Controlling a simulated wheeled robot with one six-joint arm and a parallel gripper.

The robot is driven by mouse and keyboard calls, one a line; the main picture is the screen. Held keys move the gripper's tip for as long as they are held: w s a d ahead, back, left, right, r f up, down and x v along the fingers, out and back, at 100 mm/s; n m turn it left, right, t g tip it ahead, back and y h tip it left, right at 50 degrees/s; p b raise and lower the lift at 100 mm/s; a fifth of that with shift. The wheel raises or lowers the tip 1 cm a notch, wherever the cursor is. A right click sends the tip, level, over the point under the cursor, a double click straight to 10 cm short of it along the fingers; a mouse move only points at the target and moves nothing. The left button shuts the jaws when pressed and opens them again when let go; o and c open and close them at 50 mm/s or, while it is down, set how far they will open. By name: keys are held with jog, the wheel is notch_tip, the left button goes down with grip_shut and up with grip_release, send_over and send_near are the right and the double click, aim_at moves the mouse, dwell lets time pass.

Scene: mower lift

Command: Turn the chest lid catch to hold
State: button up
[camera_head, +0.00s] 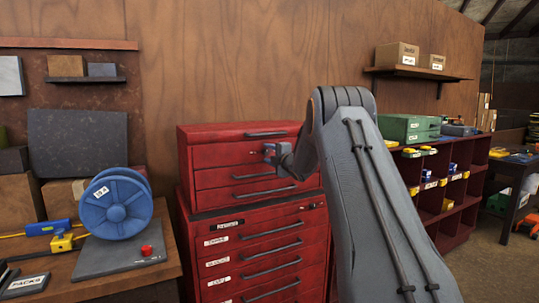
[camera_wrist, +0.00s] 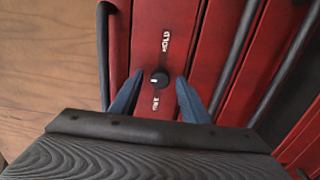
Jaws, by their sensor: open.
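The red tool chest (camera_head: 215,157) stands against the wooden wall. Its lid catch (camera_wrist: 159,80) is a small dark round knob on the red front, with a short white mark on its face. The word HOLD (camera_wrist: 165,40) is above it and FREE (camera_wrist: 156,103) below it in the wrist view. The white mark is too small to read its setting surely. My gripper (camera_wrist: 158,74) is open, with one blue finger on each side of the knob and gaps between. In the head view my gripper (camera_head: 269,153) is at the upper chest front; the knob is not clearly made out there.
Drawer handles (camera_head: 266,134) stick out above and below the catch. A bench with a blue reel (camera_head: 115,205) is on the left. Red shelving (camera_head: 452,200) with a green case (camera_head: 408,127) is on the right, with open floor in front.

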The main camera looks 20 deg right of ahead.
jog(key=shift+c, duration=0.5)
jog(key=c, duration=1)
jog(key=shift+o, duration=0.2)
jog(key=shift+m, duration=0.3)
jog(key=m, duration=0.3)
jog(key=shift+m, duration=0.4)
jog(key=m, duration=0.4)
jog(key=m+p, duration=0.1)
jog(key=m, duration=0.4)
jog(key=shift+m+p, duration=0.75)
jog(key=shift+m, duration=1.45)
